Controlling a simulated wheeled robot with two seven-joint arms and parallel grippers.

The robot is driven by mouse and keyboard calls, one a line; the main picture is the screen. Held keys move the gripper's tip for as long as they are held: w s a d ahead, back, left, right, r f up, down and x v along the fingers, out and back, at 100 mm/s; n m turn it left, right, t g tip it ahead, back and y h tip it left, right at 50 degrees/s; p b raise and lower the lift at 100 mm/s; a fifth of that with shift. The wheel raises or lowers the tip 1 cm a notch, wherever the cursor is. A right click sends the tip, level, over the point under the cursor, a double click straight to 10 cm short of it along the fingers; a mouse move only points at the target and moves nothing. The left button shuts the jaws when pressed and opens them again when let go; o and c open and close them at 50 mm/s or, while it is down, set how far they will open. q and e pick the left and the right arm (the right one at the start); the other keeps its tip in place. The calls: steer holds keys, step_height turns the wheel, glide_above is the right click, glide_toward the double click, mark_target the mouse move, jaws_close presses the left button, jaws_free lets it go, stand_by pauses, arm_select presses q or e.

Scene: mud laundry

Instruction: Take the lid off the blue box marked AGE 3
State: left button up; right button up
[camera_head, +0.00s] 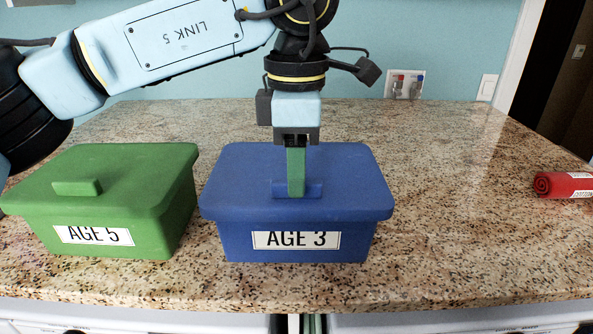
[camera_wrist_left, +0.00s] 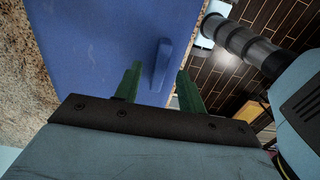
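The blue box (camera_head: 235,240) with an AGE 3 label (camera_head: 297,240) stands on the counter with its blue lid (camera_head: 345,180) on. A bar handle (camera_head: 314,189) sits on top of the lid. My left gripper (camera_head: 296,190) points down over the handle, its near green finger covering the handle's middle in the head view. In the left wrist view the handle (camera_wrist_left: 162,62) lies between the two green fingers (camera_wrist_left: 159,68), with gaps on both sides, so the gripper is open. The far finger is hidden in the head view. My right gripper is out of view.
A green lidded box (camera_head: 150,215) marked AGE 5 stands close on the left. A rolled red cloth (camera_head: 562,184) with a white label lies at the far right. The granite counter (camera_head: 460,200) between it and the blue box is clear.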

arm_select(q)
steer(key=shift+f, duration=0.8)
jaws_close()
steer(key=shift+r, duration=0.15)
